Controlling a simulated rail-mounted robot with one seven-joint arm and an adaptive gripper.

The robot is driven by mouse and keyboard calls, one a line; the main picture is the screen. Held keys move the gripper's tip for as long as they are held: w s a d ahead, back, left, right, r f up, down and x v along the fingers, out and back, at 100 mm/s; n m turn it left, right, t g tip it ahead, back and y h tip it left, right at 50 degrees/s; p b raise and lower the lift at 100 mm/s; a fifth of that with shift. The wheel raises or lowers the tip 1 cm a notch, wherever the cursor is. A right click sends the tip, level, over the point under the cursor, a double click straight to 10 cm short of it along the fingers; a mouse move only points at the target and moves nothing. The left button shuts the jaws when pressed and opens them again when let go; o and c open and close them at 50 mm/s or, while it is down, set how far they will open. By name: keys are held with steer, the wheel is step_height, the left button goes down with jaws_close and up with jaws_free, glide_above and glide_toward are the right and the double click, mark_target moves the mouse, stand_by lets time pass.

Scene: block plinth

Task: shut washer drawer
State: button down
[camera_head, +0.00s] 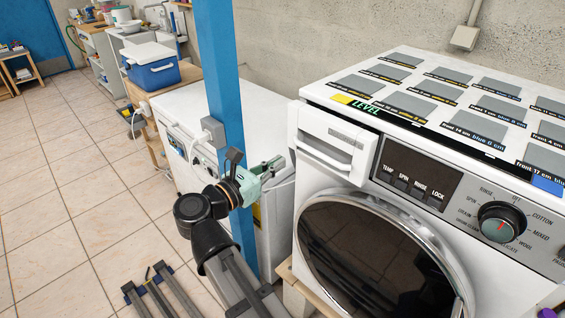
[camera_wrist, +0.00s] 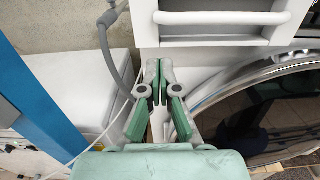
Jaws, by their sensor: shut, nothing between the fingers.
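The washer drawer (camera_head: 318,128) is the white box at the upper left of the washing machine (camera_head: 378,208). Its front, with a bar handle, appears to stand forward of the dark control panel. In the wrist view the drawer (camera_wrist: 205,36) fills the top right, with its handle bar across it. My gripper (camera_head: 278,165) is left of and a little below the drawer, apart from its handle. In the wrist view my gripper's fingers (camera_wrist: 160,70) are together and empty, below and left of the drawer. The gap in depth is hard to judge.
A blue post (camera_head: 222,60) stands close behind and left of my gripper. A grey cable (camera_wrist: 112,55) hangs near it. A white appliance (camera_head: 185,105) is behind the post. Labelled grey pads (camera_head: 437,92) cover the washer's top. Tiled floor on the left is open.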

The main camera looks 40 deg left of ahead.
mark_target(313, 153)
steer(key=s+b, duration=0.1)
steer(key=s, duration=0.7)
steer(key=shift+a+b, duration=0.2)
steer(key=shift+b, duration=0.1)
steer(key=c, duration=1.7)
jaws_free()
steer(key=shift+s, duration=0.35)
steer(key=shift+o, duration=1.3)
steer(key=shift+s+r, duration=0.15)
steer(key=shift+s, duration=0.1)
steer(key=s+d+r+n+g+p, duration=0.2)
steer(key=d+r+n+p, duration=0.3)
steer(key=r+n+p, duration=0.3)
steer(key=w+f+n, duration=0.1)
steer(key=w+n, duration=0.2)
steer(key=w, duration=0.2)
steer(key=w+d+f+n+p, duration=0.1)
steer(key=w+f+n, duration=0.1)
steer(key=w, duration=0.4)
steer(key=w+d+f+n+p, duration=0.1)
steer(key=w+n, duration=0.4)
steer(key=w, duration=0.1)
steer(key=shift+f, duration=0.15)
